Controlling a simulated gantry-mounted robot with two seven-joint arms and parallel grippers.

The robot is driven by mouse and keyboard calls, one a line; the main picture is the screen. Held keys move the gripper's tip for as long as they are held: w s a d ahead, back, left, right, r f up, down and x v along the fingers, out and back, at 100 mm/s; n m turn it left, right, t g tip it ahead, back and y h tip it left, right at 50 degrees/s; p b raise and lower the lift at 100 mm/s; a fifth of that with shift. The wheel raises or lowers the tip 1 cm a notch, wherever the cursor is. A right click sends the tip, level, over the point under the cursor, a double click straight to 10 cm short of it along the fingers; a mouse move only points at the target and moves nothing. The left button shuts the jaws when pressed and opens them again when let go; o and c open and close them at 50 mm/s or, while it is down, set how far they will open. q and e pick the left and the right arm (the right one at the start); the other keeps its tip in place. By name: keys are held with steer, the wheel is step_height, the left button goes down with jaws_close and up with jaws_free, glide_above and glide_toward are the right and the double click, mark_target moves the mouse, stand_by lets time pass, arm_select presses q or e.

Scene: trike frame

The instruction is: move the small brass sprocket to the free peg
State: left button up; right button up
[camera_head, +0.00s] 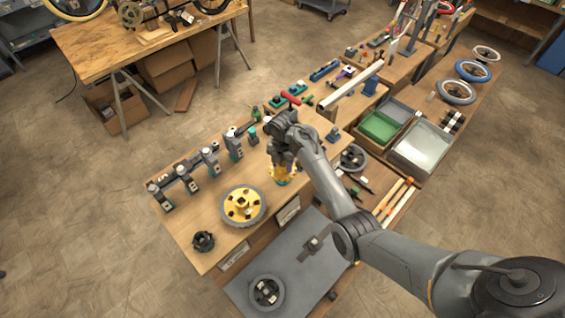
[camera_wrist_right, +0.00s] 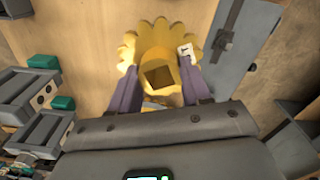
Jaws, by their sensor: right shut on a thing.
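The small brass sprocket (camera_head: 279,174) is a yellow toothed disc below my right gripper (camera_head: 283,164), near the front edge of the wooden bench. In the right wrist view, my right gripper (camera_wrist_right: 160,80) has its two fingers on either side of the square, hollow hub of the sprocket (camera_wrist_right: 147,42), shut on it. Something teal shows just under the sprocket in the head view; I cannot tell whether they touch. A larger yellow sprocket (camera_head: 233,214) lies left of the gripper on a grey round base. I cannot make out a free peg. My left gripper is not in view.
A row of grey clamp blocks (camera_head: 210,158) runs along the bench's far edge. A small black part (camera_head: 203,242) stands at the near left corner. A grey mat (camera_head: 300,285) lies below, with a wheel (camera_head: 267,292) on it. Bare bench lies between the clamps and the large sprocket.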

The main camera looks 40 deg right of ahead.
mark_target(282, 169)
steer(key=shift+f, duration=0.65)
steer(key=shift+f+b, duration=0.4)
steer(key=shift+f, duration=0.2)
steer(key=shift+f, duration=0.6)
steer(key=o, duration=1.3)
steer(key=shift+r+b, duration=0.8)
steer(key=shift+r, duration=4.65)
steer(key=shift+f, duration=0.1)
